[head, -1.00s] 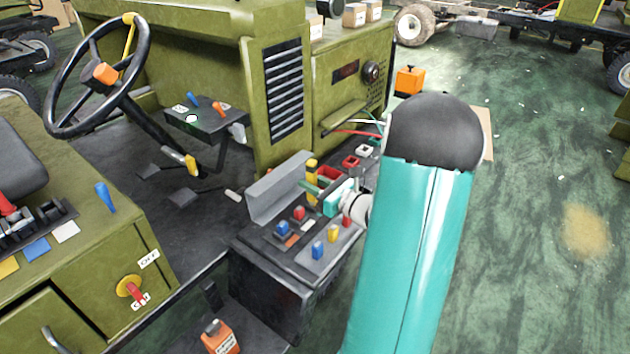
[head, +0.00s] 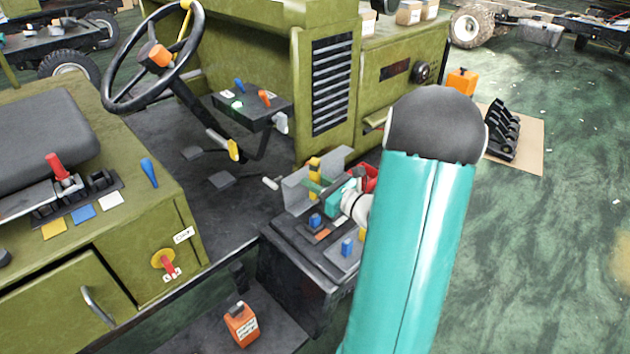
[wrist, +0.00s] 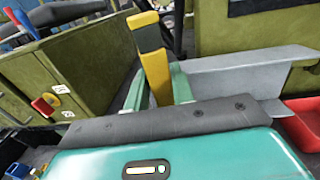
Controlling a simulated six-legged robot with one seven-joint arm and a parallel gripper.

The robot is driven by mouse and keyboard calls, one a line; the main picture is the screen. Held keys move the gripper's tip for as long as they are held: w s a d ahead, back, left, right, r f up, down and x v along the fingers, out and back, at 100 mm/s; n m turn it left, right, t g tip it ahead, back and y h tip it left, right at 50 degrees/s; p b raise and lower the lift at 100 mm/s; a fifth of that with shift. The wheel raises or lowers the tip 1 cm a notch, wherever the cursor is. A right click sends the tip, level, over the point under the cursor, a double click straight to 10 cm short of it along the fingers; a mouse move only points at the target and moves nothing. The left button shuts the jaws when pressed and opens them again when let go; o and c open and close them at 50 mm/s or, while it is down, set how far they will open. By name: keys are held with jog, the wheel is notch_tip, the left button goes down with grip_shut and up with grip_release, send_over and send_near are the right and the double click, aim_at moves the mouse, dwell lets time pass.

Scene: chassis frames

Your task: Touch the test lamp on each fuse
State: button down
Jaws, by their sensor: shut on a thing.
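My gripper (head: 318,186) is shut on the yellow test lamp (head: 314,165), held upright above the black fuse box (head: 292,268). In the wrist view the lamp (wrist: 150,55) has a black band and stands between my green fingers. One blue fuse (head: 315,221) stands on the box below my gripper. Another blue fuse (head: 347,247) is on the grey strip nearer the front, beside my arm. An orange-red piece (head: 322,234) lies between them. The lamp appears clear of these fuses. My arm hides the right part of the box.
A grey angled plate (head: 300,192) rises behind the fuses. A red tray (wrist: 300,128) is at the right of the wrist view. The steering wheel (head: 112,85) and green cabinet (head: 60,290) are left. Open floor lies right.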

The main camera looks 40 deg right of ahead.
aim_at(316, 196)
jog(key=shift+s, duration=0.1)
jog(key=shift+f, duration=1.9)
jog(key=shift+f, duration=0.6)
dwell(1.0)
jog(key=shift+r, duration=2.5)
jog(key=shift+d, duration=0.1)
